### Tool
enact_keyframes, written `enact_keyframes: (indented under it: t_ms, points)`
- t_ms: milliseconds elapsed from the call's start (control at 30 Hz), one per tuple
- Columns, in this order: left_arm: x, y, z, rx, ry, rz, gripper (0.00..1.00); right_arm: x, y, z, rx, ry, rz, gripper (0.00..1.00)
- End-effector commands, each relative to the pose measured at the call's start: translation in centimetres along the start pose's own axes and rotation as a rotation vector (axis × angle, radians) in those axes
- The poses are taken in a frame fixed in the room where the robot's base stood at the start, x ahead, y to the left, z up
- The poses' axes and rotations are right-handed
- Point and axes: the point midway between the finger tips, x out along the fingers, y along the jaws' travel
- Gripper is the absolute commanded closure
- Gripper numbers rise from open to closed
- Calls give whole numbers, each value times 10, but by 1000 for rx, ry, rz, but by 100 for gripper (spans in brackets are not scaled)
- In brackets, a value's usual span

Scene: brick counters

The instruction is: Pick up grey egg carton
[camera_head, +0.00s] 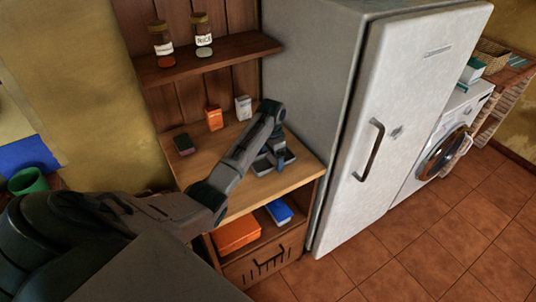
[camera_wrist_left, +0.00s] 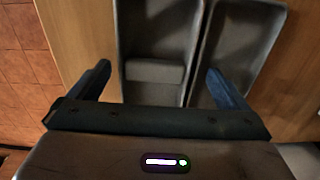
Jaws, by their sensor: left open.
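The grey egg carton (camera_head: 262,166) lies on the wooden shelf top near its right end, partly hidden by my left gripper (camera_head: 279,160). In the left wrist view the carton (camera_wrist_left: 160,30) shows as two long grey troughs side by side, with a small block across the left one. My left gripper (camera_wrist_left: 160,84) is open over it. Its left finger is beside the carton's left edge and its right finger is over the right trough. I cannot tell if the fingers touch it. My right gripper is not in view.
On the same wooden surface (camera_head: 222,170) stand an orange box (camera_head: 214,118), a white box (camera_head: 243,108) and a dark box (camera_head: 184,144). A grey fridge (camera_head: 395,110) stands close on the right. Two jars are on the upper shelf (camera_head: 215,56).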

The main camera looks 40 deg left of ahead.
Motion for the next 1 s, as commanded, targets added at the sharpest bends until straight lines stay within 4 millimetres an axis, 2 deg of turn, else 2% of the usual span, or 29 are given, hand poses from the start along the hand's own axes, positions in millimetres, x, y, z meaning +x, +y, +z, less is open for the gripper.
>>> enact_keyframes:
  t_ms: [233,400,467,767,867,1000]
  points:
    - [2,0,0,0,1,-1,4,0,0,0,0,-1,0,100]
    - [1,0,0,0,1,-1,38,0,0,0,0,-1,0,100]
    - [1,0,0,0,1,-1,46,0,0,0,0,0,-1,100]
    - [-3,-1,-1,0,2,-3,46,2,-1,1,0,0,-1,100]
    - [-15,-2,-1,0,4,-5,46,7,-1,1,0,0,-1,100]
    - [-42,-2,-1,-1,6,-5,46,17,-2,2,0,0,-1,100]
